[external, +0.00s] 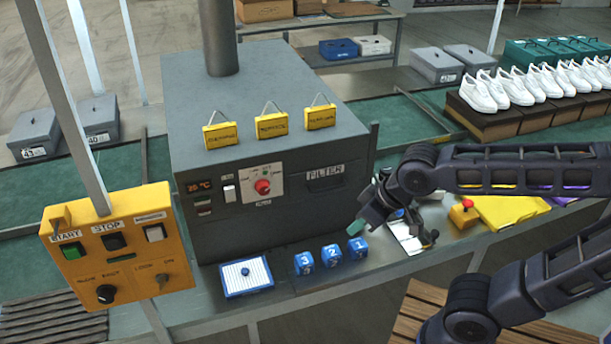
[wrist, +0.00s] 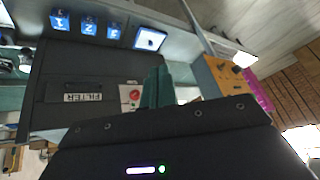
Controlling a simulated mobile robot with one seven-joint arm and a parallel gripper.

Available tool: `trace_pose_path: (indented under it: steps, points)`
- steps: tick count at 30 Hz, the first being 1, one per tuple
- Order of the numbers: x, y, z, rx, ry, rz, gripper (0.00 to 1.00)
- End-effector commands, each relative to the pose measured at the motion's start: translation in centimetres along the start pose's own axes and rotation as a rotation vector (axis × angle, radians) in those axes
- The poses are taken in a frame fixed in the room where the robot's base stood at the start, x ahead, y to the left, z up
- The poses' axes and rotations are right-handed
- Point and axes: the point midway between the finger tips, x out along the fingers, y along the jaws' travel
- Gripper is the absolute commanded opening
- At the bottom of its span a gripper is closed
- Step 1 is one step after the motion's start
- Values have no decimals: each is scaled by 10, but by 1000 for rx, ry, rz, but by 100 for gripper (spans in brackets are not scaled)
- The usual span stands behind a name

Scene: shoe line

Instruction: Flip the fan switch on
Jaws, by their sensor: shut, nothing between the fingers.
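The grey machine (external: 190,100) has a front panel with a white rocker switch (external: 229,192), its small label too small to read. Left of it is a display reading about 20 °C, and right of it a red knob (external: 263,186). I cannot tell for sure that the rocker is the fan switch, or its position. My gripper (external: 356,228) is shut and empty, in front of the machine's right side, clear of the panel. In the wrist view the green fingertips (wrist: 158,88) are together beside the red knob (wrist: 134,95) and hide part of the panel.
A yellow control box (external: 125,250) with START and STOP buttons stands at the left. Blue numbered blocks (external: 331,256) and a blue-rimmed tray (external: 246,277) lie on the ledge before the machine. A FILTER drawer (external: 325,178) is right of the panel. White shoes (external: 484,92) stand behind right.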

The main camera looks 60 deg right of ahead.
Motion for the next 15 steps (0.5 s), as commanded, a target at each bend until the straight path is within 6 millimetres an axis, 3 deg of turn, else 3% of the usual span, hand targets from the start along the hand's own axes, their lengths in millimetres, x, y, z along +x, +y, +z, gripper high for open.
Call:
trace_pose_path:
  steps: [15]
  points:
    - [80,-50,-114,412,263,-168,0]
